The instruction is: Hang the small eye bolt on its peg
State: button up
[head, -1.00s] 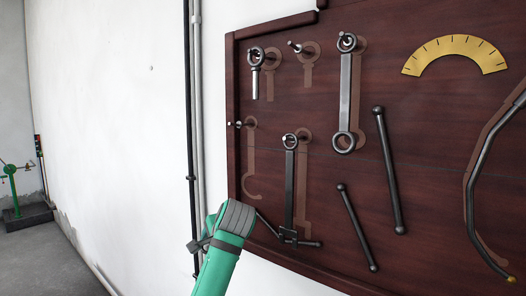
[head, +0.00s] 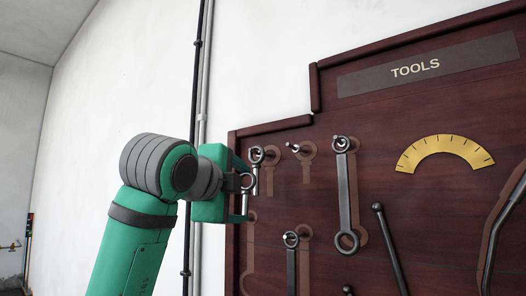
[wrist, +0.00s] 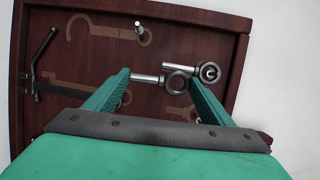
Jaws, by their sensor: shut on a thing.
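My gripper (head: 241,190) is shut on a small eye bolt (head: 248,182), seen with its ring up and its shank down. In the wrist view, the held eye bolt (wrist: 177,83) lies between the two fingertips (wrist: 160,78). Another eye bolt (head: 255,178) hangs on the top-left peg, just behind the held one; it also shows in the wrist view (wrist: 209,72). I cannot tell whether the two touch. A bare peg (head: 294,148) stands to the right, beside a short eye-bolt outline (head: 307,170).
A double-ring wrench (head: 344,195) hangs right of the bare peg. A tool with a crossbar (wrist: 40,62) hangs lower on the board. Another bare peg (wrist: 140,30) sits by a hook outline. The board's raised frame (head: 270,130) edges the top left.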

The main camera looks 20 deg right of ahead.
jog(key=s+d+r+m+h, duration=0.1)
jog(key=s+d+r+h, duration=0.15)
jog(key=s+r, duration=0.6)
jog(key=s+d+f+x, duration=0.1)
jog(key=x, duration=0.9)
jog(key=shift+d+f+y, duration=0.15)
jog(key=shift+d+y, duration=0.2)
jog(key=shift+d, duration=0.15)
dwell(0.3)
dwell(0.6)
jog(key=o, duration=1.2)
